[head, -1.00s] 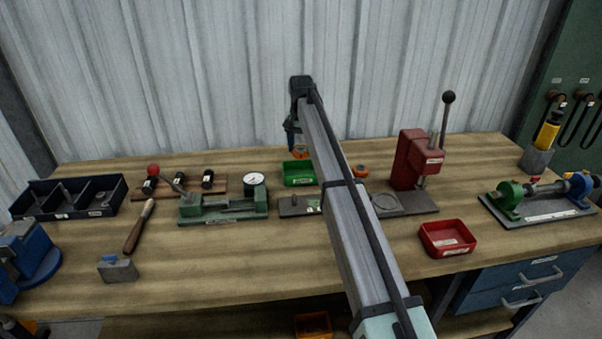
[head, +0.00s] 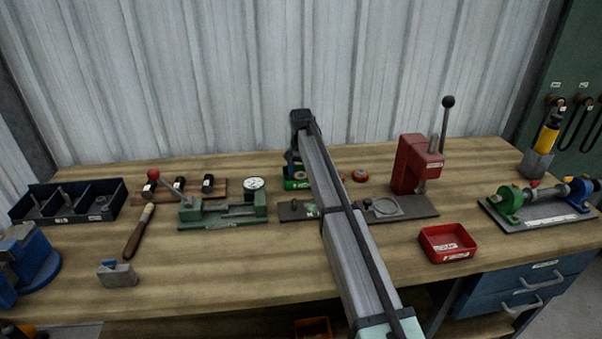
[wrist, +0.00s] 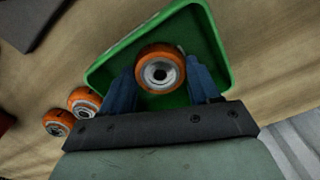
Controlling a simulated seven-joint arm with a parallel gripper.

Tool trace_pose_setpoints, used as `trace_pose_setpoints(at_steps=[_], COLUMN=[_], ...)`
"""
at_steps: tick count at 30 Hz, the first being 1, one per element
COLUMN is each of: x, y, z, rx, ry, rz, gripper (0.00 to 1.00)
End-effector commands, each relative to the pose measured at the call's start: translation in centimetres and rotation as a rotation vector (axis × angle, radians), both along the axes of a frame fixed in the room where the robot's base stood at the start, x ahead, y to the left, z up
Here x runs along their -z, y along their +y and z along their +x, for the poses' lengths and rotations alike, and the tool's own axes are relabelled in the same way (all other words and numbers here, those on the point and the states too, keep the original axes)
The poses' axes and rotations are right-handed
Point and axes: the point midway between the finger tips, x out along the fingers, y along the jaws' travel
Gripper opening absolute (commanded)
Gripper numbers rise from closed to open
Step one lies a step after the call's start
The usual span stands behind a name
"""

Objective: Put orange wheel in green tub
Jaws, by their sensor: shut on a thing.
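My gripper (wrist: 162,71) is shut on an orange wheel (wrist: 158,53) with a grey hub, one blue finger on each side of it. In the wrist view the wheel is over the floor of the green tub (wrist: 221,50), within its rim. I cannot tell whether it touches the floor. In the head view the green tub (head: 298,185) stands at the back middle of the bench, partly hidden by my arm and gripper. Two other orange wheels lie outside the tub, at the left of the wrist view (wrist: 84,101); one shows right of my arm in the head view (head: 360,175).
A red press (head: 415,165) stands right of the tub. A green fixture with a dial (head: 225,208) is to its left, and a dark plate (head: 293,210) lies in front. A red tray (head: 447,243) sits front right. The bench front left of my arm is mostly clear.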

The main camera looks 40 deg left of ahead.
Motion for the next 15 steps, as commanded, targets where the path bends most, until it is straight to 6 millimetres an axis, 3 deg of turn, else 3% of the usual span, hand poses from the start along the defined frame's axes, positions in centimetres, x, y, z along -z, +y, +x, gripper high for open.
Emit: trace_pose_setpoints(at_steps=[5,6,13,15], x=[0.28,0.25,0.24,0.24], y=[0.00,0.00,0.00,0.00], z=[0.00,0.01,0.00,0.00], rx=[0.000,0.000,0.000,0.000], ry=[0.000,0.000,0.000,0.000], rz=[0.000,0.000,0.000,0.000], gripper=[0.24,0.65,0.87,0.87])
